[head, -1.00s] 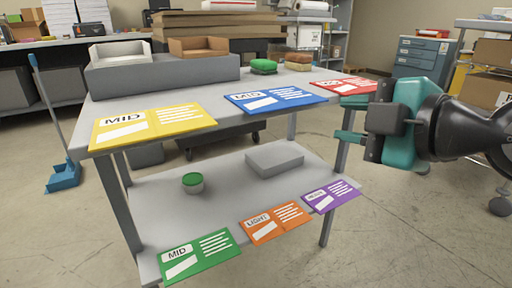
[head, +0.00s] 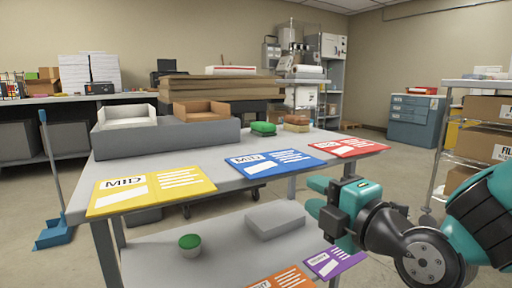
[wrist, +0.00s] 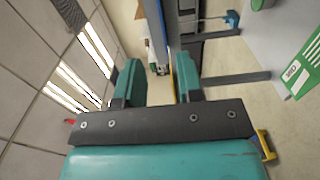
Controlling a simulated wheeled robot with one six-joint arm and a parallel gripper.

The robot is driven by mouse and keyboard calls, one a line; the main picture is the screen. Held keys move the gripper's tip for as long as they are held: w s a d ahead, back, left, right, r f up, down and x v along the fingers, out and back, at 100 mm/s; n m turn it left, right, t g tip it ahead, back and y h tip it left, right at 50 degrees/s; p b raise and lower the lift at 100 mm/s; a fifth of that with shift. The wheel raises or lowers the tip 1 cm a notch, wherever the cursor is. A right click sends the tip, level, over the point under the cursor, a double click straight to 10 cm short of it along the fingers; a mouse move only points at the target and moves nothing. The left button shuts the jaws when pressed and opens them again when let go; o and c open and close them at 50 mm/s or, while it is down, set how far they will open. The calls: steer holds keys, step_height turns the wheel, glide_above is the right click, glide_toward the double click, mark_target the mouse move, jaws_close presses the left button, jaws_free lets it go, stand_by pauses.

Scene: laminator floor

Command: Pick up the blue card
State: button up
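The blue card (head: 270,162) lies on the front edge of the upper table shelf, between the yellow card (head: 150,188) on its left and the red card (head: 347,148) on its right. It is marked MID and is uncovered. My gripper (head: 316,196) is at the right front of the table, lower in the picture than the blue and red cards and apart from the blue card. Its two teal fingers are spread with nothing between them, as the wrist view (wrist: 158,78) shows. I cannot make out the blue card in the wrist view.
The lower shelf holds a green-lidded tub (head: 190,246), a grey block (head: 275,220), an orange card (head: 282,278) and a purple card (head: 334,262). A green card (wrist: 304,66) shows in the wrist view. Trays and sponges stand behind the upper cards. A wire rack (head: 445,150) is at right.

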steer(key=w+p, duration=0.1)
steer(key=p, duration=1.2)
glide_toward(256, 165)
steer(key=d+x, duration=0.1)
steer(key=x, duration=0.2)
steer(key=shift+w+a+f, duration=0.1)
steer(key=shift+w+a, duration=0.2)
steer(key=shift+w, duration=0.1)
jaws_close()
